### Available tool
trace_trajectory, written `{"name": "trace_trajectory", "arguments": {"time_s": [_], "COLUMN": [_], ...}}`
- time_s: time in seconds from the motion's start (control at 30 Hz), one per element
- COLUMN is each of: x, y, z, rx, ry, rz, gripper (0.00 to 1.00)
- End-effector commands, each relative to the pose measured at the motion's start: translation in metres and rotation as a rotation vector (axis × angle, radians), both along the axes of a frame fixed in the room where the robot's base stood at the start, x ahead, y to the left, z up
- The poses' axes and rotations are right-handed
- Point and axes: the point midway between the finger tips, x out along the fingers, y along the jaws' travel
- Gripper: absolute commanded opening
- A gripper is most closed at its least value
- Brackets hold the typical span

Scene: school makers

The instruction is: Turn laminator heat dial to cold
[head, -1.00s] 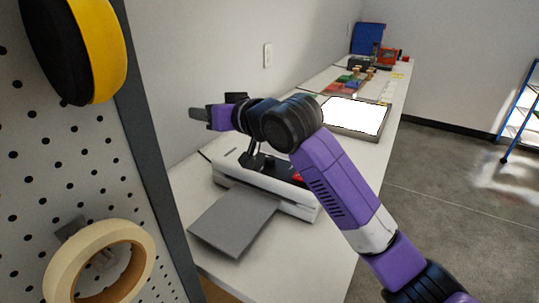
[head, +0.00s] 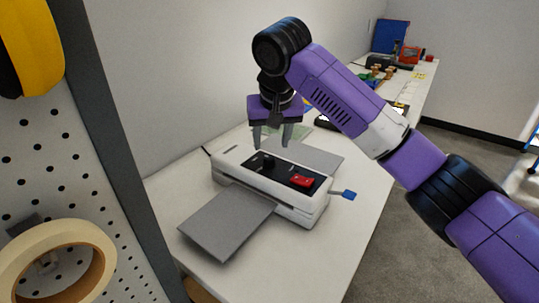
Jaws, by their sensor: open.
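The laminator (head: 297,207) is a white machine with a black top panel, standing on the white bench. A black round dial (head: 268,163) sits on the left part of the panel. Its heat markings are too small to read. A red switch (head: 301,180) is on the right part of the panel. My gripper (head: 271,140) points down with its two grey fingers apart and empty. It hangs above the laminator near the dial, and I cannot tell whether a finger touches it.
Grey trays extend from the laminator's front (head: 225,222) and back. A blue-tipped lever or tag (head: 348,195) sticks out at its right. A pegboard (head: 75,170) with a tape roll (head: 60,265) stands close at left. The bench (head: 345,225) is bare right of the laminator.

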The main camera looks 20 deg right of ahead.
Motion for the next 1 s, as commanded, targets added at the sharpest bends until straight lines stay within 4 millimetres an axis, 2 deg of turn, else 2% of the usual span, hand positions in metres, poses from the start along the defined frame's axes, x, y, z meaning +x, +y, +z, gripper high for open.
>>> {"name": "trace_trajectory", "arguments": {"time_s": [0.2, 0.4, 0.8, 1.0], "x": [0.013, 0.022, 0.025, 0.025], "y": [-0.003, -0.003, -0.003, -0.003], "z": [-0.033, -0.055, -0.062, -0.062], "rx": [0.0, 0.0, 0.001, 0.0], "ry": [0.0, -0.001, -0.003, -0.003], "rz": [0.001, 0.002, 0.003, 0.004], "gripper": [0.51, 0.51, 0.51, 0.11]}}
